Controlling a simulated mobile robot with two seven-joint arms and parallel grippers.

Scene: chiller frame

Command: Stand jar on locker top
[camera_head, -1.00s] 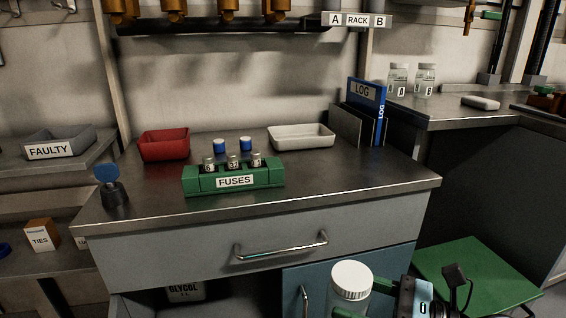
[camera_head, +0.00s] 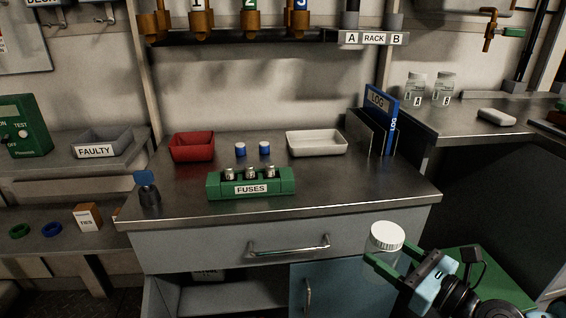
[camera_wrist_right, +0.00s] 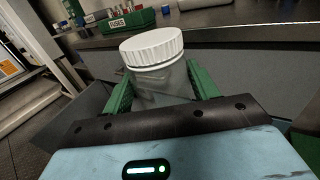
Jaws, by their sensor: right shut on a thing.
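A clear jar with a white ribbed lid (camera_head: 385,238) is held upright by my right gripper (camera_head: 384,270), whose green fingers are shut on its sides. The jar also shows in the right wrist view (camera_wrist_right: 153,60), between the two green fingers. It is in front of the cabinet's right side, in the air near the front edge of the steel top (camera_head: 300,195). My left gripper is not in view. I cannot tell which surface is the locker top.
A green fuse holder (camera_head: 251,183), red tray (camera_head: 191,147), white tray (camera_head: 316,143) and blue-capped items stand on the steel top. Blue log binder (camera_head: 382,118) stands at its right end. Two jars (camera_head: 415,88) stand on the right counter. The top's front right is clear.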

